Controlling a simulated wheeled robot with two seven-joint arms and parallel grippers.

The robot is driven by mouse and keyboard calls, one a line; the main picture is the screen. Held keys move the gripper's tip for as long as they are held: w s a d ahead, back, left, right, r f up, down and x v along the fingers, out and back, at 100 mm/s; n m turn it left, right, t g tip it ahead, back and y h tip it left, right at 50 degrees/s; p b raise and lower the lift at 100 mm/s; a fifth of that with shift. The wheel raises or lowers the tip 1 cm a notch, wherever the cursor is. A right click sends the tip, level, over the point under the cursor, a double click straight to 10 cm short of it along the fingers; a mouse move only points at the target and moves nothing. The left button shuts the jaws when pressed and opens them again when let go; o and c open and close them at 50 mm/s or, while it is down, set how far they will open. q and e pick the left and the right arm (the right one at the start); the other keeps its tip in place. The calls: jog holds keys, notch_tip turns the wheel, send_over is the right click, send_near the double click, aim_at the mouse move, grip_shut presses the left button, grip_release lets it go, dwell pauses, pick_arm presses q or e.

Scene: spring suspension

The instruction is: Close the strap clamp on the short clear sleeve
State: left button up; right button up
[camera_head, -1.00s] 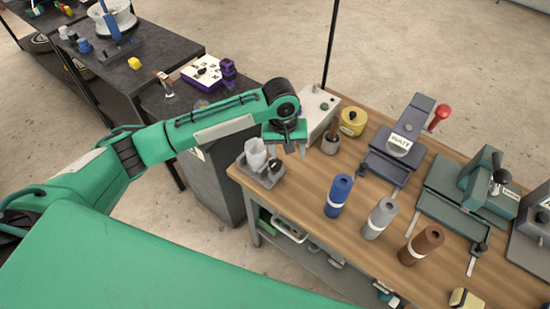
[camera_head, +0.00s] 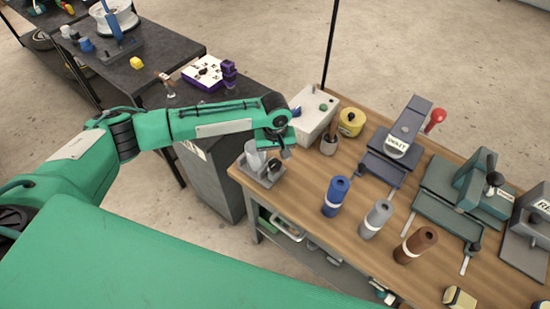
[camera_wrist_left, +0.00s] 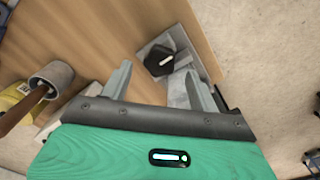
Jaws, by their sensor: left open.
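A pale, translucent sleeve (camera_head: 254,157) stands upright on a small grey fixture (camera_head: 267,179) at the table's left corner. My left gripper (camera_head: 274,152) is open above the fixture, right beside the sleeve, and covers part of it. The left wrist view shows the open fingers (camera_wrist_left: 157,72) with the fixture's dark knob-like part (camera_wrist_left: 160,60) and grey blocks (camera_wrist_left: 181,88) between and beyond them. I cannot make out the strap clamp or whether a finger touches the sleeve. My right gripper is not in view.
A white box (camera_head: 313,112), a grey cup with a brown handle (camera_head: 329,145) and a yellow tin (camera_head: 351,122) stand behind the gripper. Blue (camera_head: 337,196), grey (camera_head: 376,219) and brown (camera_head: 415,245) cylinders stand to the right. Wood is bare between them and the fixture.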

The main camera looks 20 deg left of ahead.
aim_at(275, 164)
pick_arm(q)
jog(key=shift+f, duration=1.7)
jog(key=c, duration=1)
jog(key=shift+o, duration=0.2)
jog(key=shift+r+p, duration=0.1)
jog(key=shift+p, duration=0.35)
